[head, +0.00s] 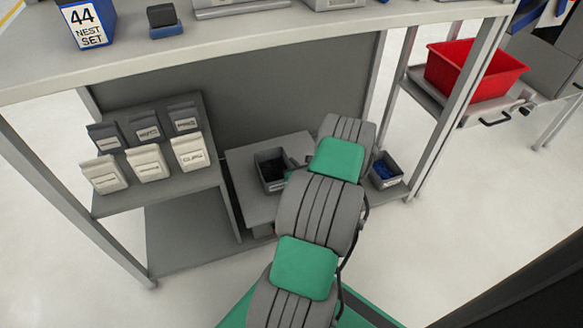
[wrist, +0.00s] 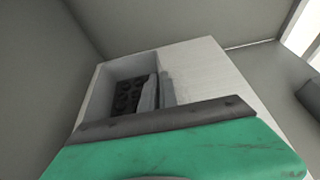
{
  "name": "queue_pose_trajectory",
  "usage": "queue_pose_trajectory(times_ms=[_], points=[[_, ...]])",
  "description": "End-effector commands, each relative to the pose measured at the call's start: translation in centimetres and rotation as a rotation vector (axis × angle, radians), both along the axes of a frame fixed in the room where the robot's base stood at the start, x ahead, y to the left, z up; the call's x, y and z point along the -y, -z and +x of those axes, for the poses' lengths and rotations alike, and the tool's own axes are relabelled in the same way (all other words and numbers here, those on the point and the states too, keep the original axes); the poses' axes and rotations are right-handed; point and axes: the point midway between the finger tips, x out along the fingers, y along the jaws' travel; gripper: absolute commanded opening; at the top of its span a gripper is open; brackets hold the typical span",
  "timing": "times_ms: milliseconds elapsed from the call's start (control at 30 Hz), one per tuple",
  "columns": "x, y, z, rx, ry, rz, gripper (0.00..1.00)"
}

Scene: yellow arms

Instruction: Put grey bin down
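The grey bin (head: 272,170), with dark contents, is at the low grey platform (head: 243,198) under the bench. In the wrist view the bin (wrist: 97,92) shows open from above, with dark round pieces inside. My gripper reaches its right side; my arm hides most of the gripper in the head view. In the wrist view my gripper (wrist: 157,90) has one light finger inside the bin and the other just outside, close on either side of the wall. The bin looks upright. I cannot tell whether its base touches the platform.
A small grey bin with blue pieces (head: 386,170) stands right of my arm. Several dark and white labelled bins (head: 147,160) fill the left shelf. Bench legs (head: 455,115) and the benchtop (head: 250,33) bound the space. A red bin (head: 475,70) sits at right.

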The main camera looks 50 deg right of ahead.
Motion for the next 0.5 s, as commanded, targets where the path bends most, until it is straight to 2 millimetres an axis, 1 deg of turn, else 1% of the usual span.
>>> queue_pose_trajectory(times_ms=[167,300,333,500], points=[[0.11,-0.31,0.04,0.001,0.0,-0.003,0.0],[0.1,0.16,0.03,0.001,-0.001,-0.003,0.0],[0.08,0.06,0.01,0.001,-0.001,-0.003,0.06],[0.07,0.04,0.0,0.0,-0.001,-0.002,0.2]])
